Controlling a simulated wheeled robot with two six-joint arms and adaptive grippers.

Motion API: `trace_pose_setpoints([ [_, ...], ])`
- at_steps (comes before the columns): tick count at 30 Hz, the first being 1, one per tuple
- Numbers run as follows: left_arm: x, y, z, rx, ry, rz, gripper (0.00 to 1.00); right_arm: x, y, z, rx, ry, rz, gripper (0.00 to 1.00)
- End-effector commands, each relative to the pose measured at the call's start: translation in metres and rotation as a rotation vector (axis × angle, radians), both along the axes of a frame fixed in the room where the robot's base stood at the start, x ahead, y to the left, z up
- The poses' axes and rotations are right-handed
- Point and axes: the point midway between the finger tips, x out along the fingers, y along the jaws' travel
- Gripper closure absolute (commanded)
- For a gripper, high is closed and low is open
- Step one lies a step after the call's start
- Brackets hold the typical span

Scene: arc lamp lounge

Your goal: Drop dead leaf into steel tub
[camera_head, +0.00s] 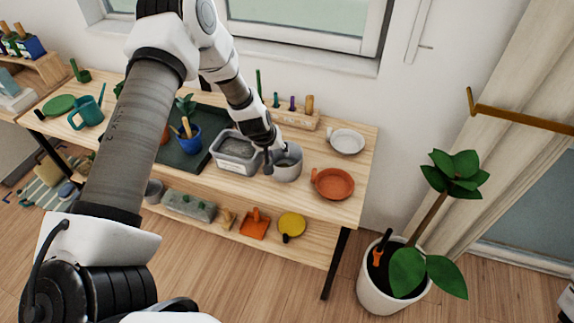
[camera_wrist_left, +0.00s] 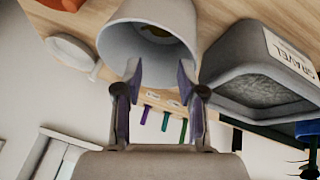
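The steel tub (camera_head: 289,172) is a grey round pot on the wooden bench; it also shows in the left wrist view (camera_wrist_left: 165,14), its mouth facing the camera. A yellow-brown patch inside it (camera_wrist_left: 158,32) looks like the dead leaf, though only part shows. My left gripper (camera_head: 271,161) is at the tub's left rim in the head view. In the left wrist view my left gripper (camera_wrist_left: 160,77) has its fingers apart with nothing between them, close to the tub's mouth. Whether they touch the rim I cannot tell. My right gripper is not clearly in view.
A grey gravel bin (camera_head: 235,163) stands just left of the tub, an orange saucer (camera_head: 333,184) to its right and a white dish (camera_head: 347,141) behind right. A wooden tool block (camera_head: 295,118) stands behind. A potted plant (camera_head: 376,292) stands on the floor at right.

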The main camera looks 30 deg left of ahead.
Motion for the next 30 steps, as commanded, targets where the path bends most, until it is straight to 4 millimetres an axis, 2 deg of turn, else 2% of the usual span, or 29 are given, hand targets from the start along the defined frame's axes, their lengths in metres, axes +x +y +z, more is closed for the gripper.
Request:
trace_pose_setpoints([
  [3,-0.037,-0.001,0.0,-0.005,0.003,0.003,0.6,0.0,0.0,0.0,0.0,0.0,0.0,0.6],
  [6,-0.063,-0.001,0.0,-0.005,0.003,0.003,0.6,0.0,0.0,0.0,0.0,0.0,0.0,0.6],
  [11,-0.088,-0.002,0.0,-0.002,0.0,0.001,0.6,0.0,0.0,0.0,0.0,0.0,0.0,0.6],
  [15,-0.094,-0.002,0.0,0.0,-0.001,0.0,0.6,0.0,0.0,0.0,0.0,0.0,0.0,0.6],
  [27,-0.094,-0.002,0.0,0.0,-0.001,0.0,0.6,0.0,0.0,0.0,0.0,0.0,0.0,0.6],
  [29,-0.096,-0.002,-0.006,0.001,0.008,0.0,0.6,0.0,0.0,-0.002,0.0,0.0,0.0,0.6],
  [30,-0.1,-0.003,-0.015,0.005,0.022,-0.007,0.6,0.0,0.0,-0.005,0.0,0.0,0.0,0.6],
])
